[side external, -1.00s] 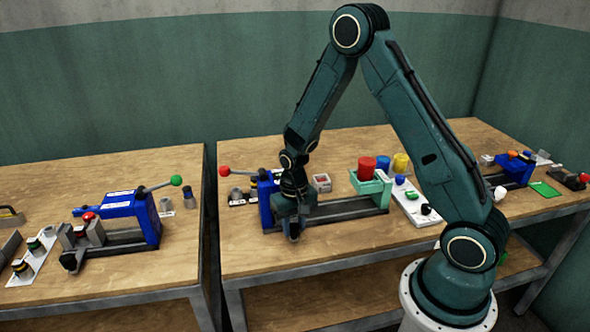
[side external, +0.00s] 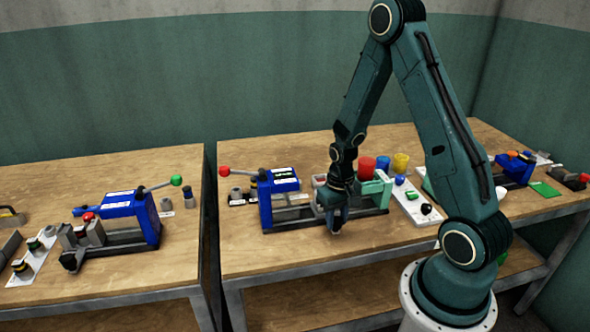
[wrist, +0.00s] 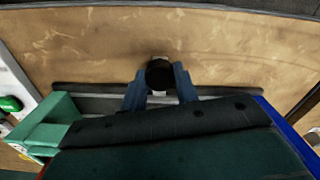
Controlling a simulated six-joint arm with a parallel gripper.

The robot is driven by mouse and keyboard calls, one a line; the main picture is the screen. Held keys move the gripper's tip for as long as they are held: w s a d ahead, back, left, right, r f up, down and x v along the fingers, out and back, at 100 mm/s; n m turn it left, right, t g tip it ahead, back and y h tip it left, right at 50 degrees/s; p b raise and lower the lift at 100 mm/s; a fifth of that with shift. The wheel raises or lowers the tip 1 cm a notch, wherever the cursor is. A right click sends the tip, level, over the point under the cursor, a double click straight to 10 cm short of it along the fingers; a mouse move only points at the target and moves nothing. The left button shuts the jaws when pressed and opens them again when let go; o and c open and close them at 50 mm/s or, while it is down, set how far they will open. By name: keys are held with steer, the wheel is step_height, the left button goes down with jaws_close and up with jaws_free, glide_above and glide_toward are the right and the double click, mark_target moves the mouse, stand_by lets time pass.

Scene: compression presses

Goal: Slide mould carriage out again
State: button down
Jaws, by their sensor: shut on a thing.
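My gripper (side external: 335,224) is over the long dark rail (side external: 365,212) of the middle blue press (side external: 278,196), between the press and a mint-green block at the rail's right end. In the wrist view, its two blue fingers (wrist: 160,90) are shut on a round black knob (wrist: 159,72). The knob is in front of the rail, which runs across the picture. The mould carriage itself is largely hidden by my gripper, so I cannot tell its outline or contents.
The mint-green block (side external: 376,189) is close to the right of my gripper. Red (side external: 366,166), blue (side external: 383,164) and yellow (side external: 400,162) cups stand behind it. A second blue press (side external: 130,208) is on the left table. Bare wood lies in front of the rail.

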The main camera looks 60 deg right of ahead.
steer(key=c, duration=1.1)
jaws_free()
steer(key=shift+o, duration=0.2)
step_height(320, 180, up, 14)
